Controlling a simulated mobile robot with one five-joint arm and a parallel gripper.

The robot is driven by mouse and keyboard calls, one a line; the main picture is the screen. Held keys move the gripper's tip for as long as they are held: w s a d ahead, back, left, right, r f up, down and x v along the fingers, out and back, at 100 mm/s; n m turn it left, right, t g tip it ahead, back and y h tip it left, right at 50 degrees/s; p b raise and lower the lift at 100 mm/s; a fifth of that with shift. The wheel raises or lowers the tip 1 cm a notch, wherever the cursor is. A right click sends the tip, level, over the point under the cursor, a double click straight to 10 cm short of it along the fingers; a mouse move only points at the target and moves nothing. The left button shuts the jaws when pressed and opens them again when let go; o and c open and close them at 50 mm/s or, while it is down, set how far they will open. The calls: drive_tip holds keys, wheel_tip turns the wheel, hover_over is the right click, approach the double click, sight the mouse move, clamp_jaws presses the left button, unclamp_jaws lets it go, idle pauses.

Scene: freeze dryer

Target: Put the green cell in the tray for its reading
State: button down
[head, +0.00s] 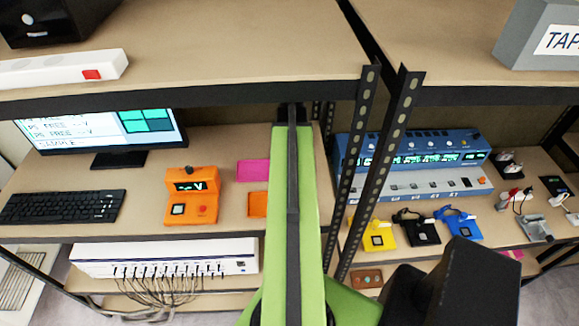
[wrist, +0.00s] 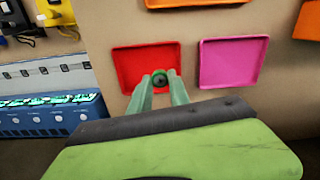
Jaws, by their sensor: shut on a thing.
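In the wrist view my gripper (wrist: 159,86) is shut on a small round green cell (wrist: 160,75) with a dark centre, held at the fingertips. The cell shows in front of the right part of a red tray (wrist: 132,64); I cannot tell how high above it. A pink tray (wrist: 230,62) lies beside the red one, and an orange tray (wrist: 185,3) is cut by the top edge. In the head view the pink tray (head: 253,170) and orange tray (head: 258,204) show left of my arm. My arm hides the gripper, cell and red tray there.
An orange meter (head: 192,196) with an unclear "V" display stands left of the trays. A keyboard (head: 62,206) and monitor (head: 103,135) are farther left. Dark shelf posts (head: 375,165) and a blue multi-channel unit (head: 412,150) stand right of my arm. A shelf overhangs the bench.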

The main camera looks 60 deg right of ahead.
drive_tip(key=shift+w+f, duration=0.2)
drive_tip(key=shift+w, duration=0.2)
wheel_tip(320, 180, down, 4)
drive_tip(key=b, duration=0.4)
drive_tip(key=shift+f, duration=0.2)
drive_tip(key=shift+r, duration=0.25)
drive_tip(key=shift+f, duration=0.2)
drive_tip(key=c, duration=1.5)
unclamp_jaws()
drive_tip(key=shift+r, duration=0.1)
wheel_tip(320, 180, up, 12)
drive_tip(key=p, duration=1.2)
drive_tip(key=shift+r, duration=0.2)
drive_tip(key=shift+f, duration=0.1)
